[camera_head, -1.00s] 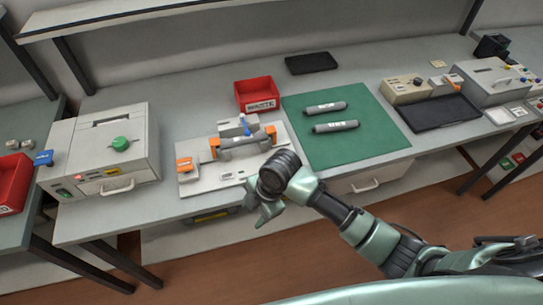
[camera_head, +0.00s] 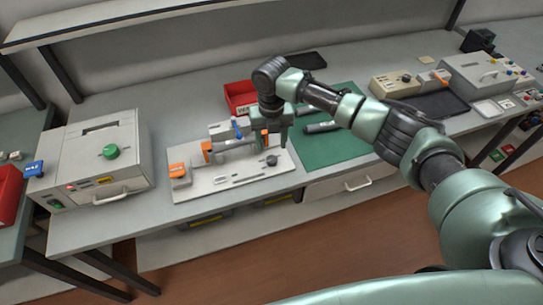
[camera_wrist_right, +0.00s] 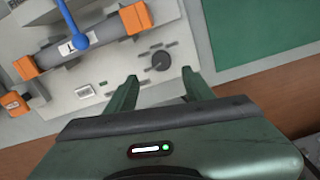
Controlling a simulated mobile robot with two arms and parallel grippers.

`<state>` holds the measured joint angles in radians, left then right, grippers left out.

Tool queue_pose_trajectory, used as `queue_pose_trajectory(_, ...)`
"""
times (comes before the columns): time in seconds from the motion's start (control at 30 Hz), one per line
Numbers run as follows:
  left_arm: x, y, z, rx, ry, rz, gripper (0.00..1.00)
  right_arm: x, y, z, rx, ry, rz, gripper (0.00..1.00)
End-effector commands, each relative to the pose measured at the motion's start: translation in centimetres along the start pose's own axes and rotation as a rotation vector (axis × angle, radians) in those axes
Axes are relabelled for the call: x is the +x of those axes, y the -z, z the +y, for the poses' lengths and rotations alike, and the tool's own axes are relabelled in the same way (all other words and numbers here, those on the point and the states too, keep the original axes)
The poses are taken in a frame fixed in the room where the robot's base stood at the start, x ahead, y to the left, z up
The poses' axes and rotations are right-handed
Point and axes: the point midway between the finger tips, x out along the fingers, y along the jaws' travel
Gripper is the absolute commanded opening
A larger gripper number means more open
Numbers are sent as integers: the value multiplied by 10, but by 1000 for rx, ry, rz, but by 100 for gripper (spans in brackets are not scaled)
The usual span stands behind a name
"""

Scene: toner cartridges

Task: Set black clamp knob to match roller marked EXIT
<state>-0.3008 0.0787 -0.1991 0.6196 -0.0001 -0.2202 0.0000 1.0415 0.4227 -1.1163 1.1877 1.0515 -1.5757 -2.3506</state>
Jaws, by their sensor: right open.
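The black clamp knob (camera_head: 272,160) sits at the right end of the light fixture plate (camera_head: 230,185). It also shows as a dark round knob with a pointer in the right wrist view (camera_wrist_right: 160,61). My right gripper (camera_head: 271,140) is open and empty above the knob; in the wrist view its fingertips (camera_wrist_right: 158,76) point toward it, one on each side. A dark roller (camera_wrist_right: 100,38) lies in the fixture between orange blocks, under a blue lever. Its white label is too small to read. Another dark roller (camera_head: 322,127) lies on the green mat. My left gripper is out of view.
A red bin (camera_head: 238,92) stands behind the fixture. The green mat (camera_head: 330,150) lies right of the fixture, and a dark tray (camera_head: 440,104) lies farther right.

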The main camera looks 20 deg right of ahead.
Motion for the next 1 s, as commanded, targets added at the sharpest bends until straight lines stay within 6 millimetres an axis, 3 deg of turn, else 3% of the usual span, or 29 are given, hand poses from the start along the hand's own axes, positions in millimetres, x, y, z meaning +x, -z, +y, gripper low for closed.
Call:
queue_pose_trajectory(0.17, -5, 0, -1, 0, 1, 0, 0, 9, -3, -3, -18, 5, 3, 52)
queue_pose_trajectory(0.43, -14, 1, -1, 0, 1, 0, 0, 53, -2, -3, -17, 6, 2, 52)
queue_pose_trajectory(0.6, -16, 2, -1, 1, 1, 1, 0, 70, -3, -3, -16, 4, 0, 52)
queue_pose_trajectory(0.93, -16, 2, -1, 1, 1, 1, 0, 75, -3, -3, -17, 4, -1, 52)
queue_pose_trajectory(1.0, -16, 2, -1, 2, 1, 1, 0, 75, -3, -3, -17, 4, -1, 33)
